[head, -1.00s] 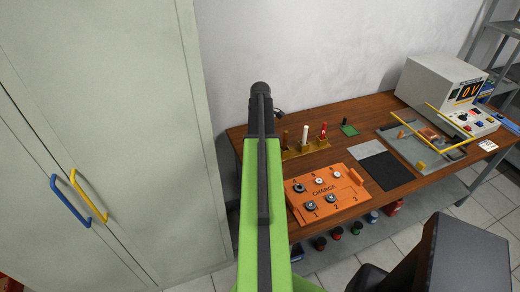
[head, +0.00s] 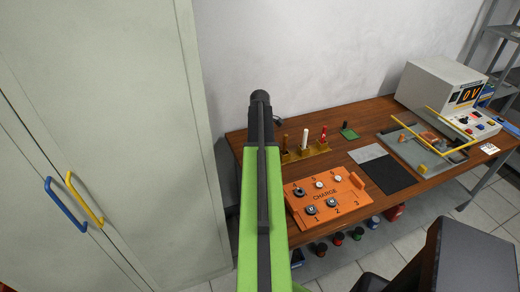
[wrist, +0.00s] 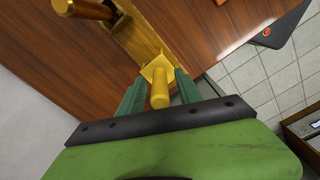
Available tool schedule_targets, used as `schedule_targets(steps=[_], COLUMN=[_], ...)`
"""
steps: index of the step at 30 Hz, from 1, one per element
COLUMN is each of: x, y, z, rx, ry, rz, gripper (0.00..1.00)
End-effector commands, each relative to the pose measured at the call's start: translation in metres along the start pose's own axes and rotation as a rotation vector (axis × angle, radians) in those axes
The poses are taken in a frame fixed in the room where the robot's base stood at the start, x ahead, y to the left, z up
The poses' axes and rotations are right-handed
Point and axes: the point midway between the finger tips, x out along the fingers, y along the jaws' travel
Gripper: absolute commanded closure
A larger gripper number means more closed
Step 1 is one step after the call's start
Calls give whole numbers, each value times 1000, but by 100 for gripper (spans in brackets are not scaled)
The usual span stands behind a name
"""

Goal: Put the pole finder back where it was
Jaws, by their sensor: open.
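My gripper (wrist: 160,88) is open in the wrist view, with its two dark green fingers on either side of a yellow cylinder (wrist: 160,94). The cylinder has a square yellow collar and sits at the end of a yellow rack (wrist: 141,40); I cannot tell whether the fingers touch it. It may be the pole finder, but no label shows. A copper-brown handle (wrist: 92,10) stands further along the rack. In the head view the rack (head: 308,152) holds a brown handle, a white one (head: 304,139) and a red one (head: 323,134). My arm hides my fingers there.
A tall cabinet (head: 120,100) stands close on the left.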

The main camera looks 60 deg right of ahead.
Motion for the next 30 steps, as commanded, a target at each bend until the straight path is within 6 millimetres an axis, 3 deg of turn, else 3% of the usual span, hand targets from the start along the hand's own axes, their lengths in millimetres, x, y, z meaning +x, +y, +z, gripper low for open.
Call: schedule_targets(steps=[5, 19, 23, 30], x=[-18, -116, -125, -123], y=[0, 0, 0, 0], z=[0, -1, -1, -1], rx=[0, -1, -1, -2], ry=[0, 0, 0, 0], rz=[0, 0, 0, 0], gripper=[59, 59, 59, 59])
